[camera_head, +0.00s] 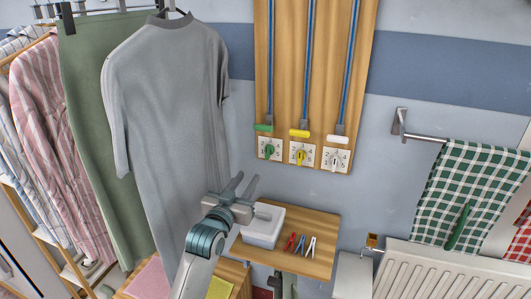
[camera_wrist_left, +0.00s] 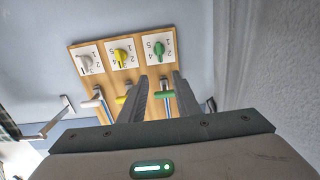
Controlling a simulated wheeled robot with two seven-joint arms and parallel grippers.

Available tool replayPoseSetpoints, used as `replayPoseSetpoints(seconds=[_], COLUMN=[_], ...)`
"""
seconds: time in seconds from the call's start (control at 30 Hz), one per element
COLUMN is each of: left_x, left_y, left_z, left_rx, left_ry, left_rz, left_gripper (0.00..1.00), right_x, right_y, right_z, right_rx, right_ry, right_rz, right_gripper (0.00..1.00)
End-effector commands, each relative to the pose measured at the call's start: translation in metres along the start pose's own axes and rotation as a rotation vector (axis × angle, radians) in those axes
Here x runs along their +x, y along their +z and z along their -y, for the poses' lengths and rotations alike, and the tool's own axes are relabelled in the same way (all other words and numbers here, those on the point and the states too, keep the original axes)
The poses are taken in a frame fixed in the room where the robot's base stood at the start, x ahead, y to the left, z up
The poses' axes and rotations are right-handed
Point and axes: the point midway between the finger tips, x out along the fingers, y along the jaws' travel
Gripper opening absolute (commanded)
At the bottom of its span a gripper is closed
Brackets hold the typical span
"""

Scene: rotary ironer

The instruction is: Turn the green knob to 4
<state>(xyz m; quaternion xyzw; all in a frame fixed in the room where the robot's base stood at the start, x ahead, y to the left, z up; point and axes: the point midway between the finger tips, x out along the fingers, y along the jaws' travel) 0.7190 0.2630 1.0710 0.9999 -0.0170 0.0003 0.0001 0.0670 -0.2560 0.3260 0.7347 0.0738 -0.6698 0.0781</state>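The green knob (camera_head: 269,150) sits on a white numbered plate at the bottom left of the wooden wall board. Below-left of it in the head view is my left gripper (camera_head: 243,183), open and empty, its fingers pointing up and apart from the knob. In the left wrist view the plates look turned over, and the green knob (camera_wrist_left: 158,50) is the rightmost, beyond my left gripper's parted fingers (camera_wrist_left: 158,82). Which number it points to is too small to tell. My right gripper is not in view.
A yellow knob (camera_head: 300,154) and a white knob (camera_head: 335,159) are beside the green one. Coloured bars and blue rods are above. Below is a shelf (camera_head: 310,264) with a white box (camera_head: 264,228) and pegs. A grey shirt (camera_head: 170,100) hangs at left.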

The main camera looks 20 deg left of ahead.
Motion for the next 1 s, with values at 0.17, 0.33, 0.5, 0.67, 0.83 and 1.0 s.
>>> replayPoseSetpoints(seconds=[0.17, 0.33, 0.5, 0.67, 0.83, 1.0], left_x=[0.005, 0.019, 0.043, 0.068, 0.094, 0.119], left_y=[-0.001, -0.001, -0.002, -0.002, -0.002, -0.002], left_z=[0.000, 0.000, 0.000, -0.001, -0.001, -0.001], left_rx=[0.000, 0.000, 0.000, -0.001, -0.001, 0.000], left_ry=[0.000, 0.000, 0.000, 0.001, 0.001, 0.001], left_rz=[-0.001, 0.001, 0.002, 0.001, 0.002, 0.001], left_gripper=[0.30, 0.30, 0.30, 0.30, 0.30, 0.30], right_x=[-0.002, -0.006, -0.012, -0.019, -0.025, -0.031], right_y=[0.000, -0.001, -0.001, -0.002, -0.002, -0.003], right_z=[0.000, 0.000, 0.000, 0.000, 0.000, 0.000], right_rx=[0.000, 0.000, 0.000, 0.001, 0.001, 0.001], right_ry=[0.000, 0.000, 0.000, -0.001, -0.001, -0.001], right_rz=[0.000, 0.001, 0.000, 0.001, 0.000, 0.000], right_gripper=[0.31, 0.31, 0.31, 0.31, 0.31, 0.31])
